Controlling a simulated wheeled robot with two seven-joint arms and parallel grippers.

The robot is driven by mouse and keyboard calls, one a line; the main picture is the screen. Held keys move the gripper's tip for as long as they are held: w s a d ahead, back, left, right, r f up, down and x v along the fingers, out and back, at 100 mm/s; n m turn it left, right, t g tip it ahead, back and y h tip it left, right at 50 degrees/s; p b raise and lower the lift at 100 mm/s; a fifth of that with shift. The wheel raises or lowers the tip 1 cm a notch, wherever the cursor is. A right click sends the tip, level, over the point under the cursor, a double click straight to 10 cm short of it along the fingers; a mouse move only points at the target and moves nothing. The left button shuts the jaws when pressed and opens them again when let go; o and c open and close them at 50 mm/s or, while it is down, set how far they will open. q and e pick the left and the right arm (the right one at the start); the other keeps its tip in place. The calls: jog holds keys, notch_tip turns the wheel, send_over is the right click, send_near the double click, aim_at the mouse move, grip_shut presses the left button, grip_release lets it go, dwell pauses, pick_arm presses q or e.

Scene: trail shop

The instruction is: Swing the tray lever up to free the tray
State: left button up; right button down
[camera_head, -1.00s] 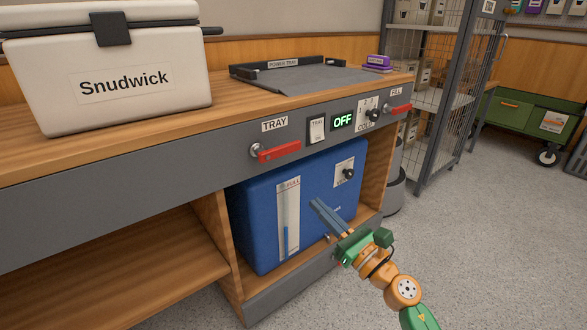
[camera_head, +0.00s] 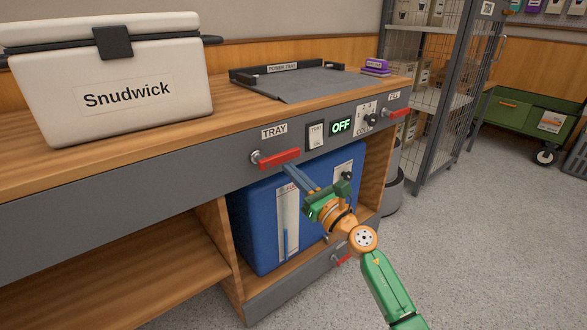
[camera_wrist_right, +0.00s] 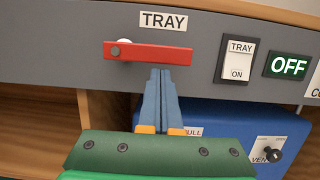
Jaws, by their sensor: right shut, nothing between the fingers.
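The red tray lever (camera_head: 279,159) is on the grey front panel under the TRAY label (camera_head: 274,131). It points right from its pivot and lies about level. It also shows in the right wrist view (camera_wrist_right: 150,53). My right gripper (camera_head: 287,168) is shut and empty, with its blue fingertips just below the lever's right part. In the right wrist view the fingertips (camera_wrist_right: 161,71) come right up to the lever's lower edge; I cannot tell whether they touch. The power tray (camera_head: 310,84) lies on the counter top. My left gripper is not in view.
A white cooler (camera_head: 128,120) stands on the counter at left. A TRAY switch (camera_head: 316,135), an OFF display (camera_head: 341,127) and a red FILL lever (camera_head: 397,113) are to the right on the panel. A blue tank (camera_head: 257,226) sits below.

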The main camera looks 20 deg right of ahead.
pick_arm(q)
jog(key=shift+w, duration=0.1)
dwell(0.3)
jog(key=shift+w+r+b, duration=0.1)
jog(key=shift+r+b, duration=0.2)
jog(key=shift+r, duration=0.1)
pick_arm(e)
jog(key=shift+d+r+n, duration=0.1)
jog(key=shift+r+n, duration=0.05)
jog(key=shift+n, duration=0.35)
